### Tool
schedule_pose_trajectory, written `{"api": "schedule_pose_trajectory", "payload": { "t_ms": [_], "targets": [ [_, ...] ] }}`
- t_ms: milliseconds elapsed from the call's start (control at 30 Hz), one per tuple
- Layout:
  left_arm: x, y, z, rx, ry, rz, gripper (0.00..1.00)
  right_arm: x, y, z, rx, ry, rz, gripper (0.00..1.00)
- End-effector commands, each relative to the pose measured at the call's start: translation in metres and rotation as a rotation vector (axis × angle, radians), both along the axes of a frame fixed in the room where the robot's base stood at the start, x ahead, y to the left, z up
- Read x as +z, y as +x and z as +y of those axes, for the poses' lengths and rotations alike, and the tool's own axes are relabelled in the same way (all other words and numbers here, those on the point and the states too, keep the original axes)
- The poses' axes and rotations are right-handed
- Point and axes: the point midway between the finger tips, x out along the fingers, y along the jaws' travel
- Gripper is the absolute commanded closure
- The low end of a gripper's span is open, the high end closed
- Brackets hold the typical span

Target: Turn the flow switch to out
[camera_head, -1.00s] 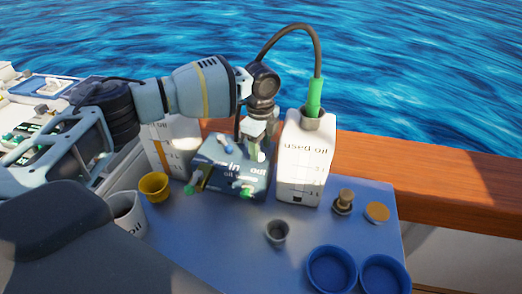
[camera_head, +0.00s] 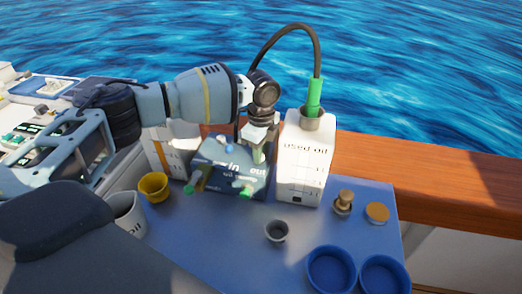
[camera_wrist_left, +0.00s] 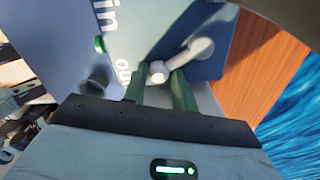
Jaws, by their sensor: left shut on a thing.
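The oil pump (camera_head: 222,176) is a dark blue box on the blue table, with "in" and "out" on its top. The flow switch (camera_wrist_left: 200,48) is a light grey lever with a rounded end, near "out" in the left wrist view. My left gripper (camera_head: 260,152) is over the "out" side of the pump. In the left wrist view its green fingers (camera_wrist_left: 159,82) are shut on the lever's rounded end, one on each side. In the head view the gripper hides the switch. My right gripper is not in view.
A white used oil canister (camera_head: 303,165) with a green hose end in its top stands close right of the pump. A yellow cup (camera_head: 154,187), a grey cup (camera_head: 277,231) and blue dishes (camera_head: 331,268) are on the table. A wooden rail (camera_head: 440,178) runs behind.

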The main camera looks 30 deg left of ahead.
Motion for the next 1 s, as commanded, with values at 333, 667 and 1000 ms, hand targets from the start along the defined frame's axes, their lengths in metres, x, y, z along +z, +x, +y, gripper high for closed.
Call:
{"api": "schedule_pose_trajectory", "payload": {
  "t_ms": [333,667,1000],
  "targets": [
    [0.002,0.003,0.000,0.082,0.006,0.001,0.95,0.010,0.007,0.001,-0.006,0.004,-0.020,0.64],
    [0.000,0.004,0.001,0.117,0.008,0.003,0.95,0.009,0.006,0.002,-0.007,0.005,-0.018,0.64],
    [0.000,0.004,-0.001,0.112,0.005,0.002,0.51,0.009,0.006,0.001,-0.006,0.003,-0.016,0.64]
  ]
}}
